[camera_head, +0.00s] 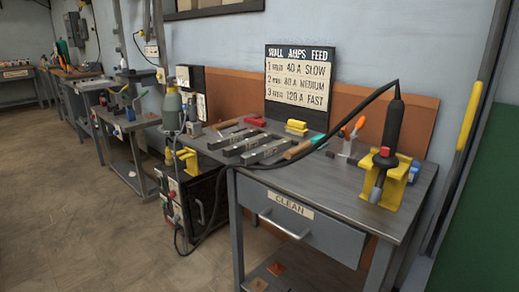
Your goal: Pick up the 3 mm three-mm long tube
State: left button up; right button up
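Three grey metal bars, apparently the tubes, lie side by side on the grey workbench (345,193), left of its middle. They are the far tube (236,139), the middle tube (247,146) and the near tube (265,153). They lie roughly parallel, apart from one another. Any thickness marks are too small to read, so I cannot tell which is the 3 mm one. Neither of my grippers shows in the head view.
A grinder-like tool (394,125) stands in a yellow holder (385,182) at the bench's right, its black cable arching across the bench. A file with a wooden handle (300,150) lies beside the tubes. A sign (298,82) stands behind. Floor (75,215) is open at left.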

aim_at(251, 157)
jog(key=j+z, duration=0.15)
jog(key=z, duration=0.35)
jog(key=i+j+z, duration=0.1)
jog(key=z, duration=0.4)
jog(key=j+z, duration=0.2)
jog(key=z, duration=0.3)
jog(key=k+j+z, duration=0.1)
jog(key=j+z, duration=0.15)
jog(key=k+j+z, duration=0.1)
jog(key=j+z, duration=0.15)
jog(key=j, duration=0.2)
jog(key=k+j+z, duration=0.3)
jog(key=j, duration=0.3)
jog(key=k+j+z, duration=0.1)
jog(key=k+j, duration=0.15)
jog(key=k+j+z, duration=0.15)
jog(key=j, duration=0.35)
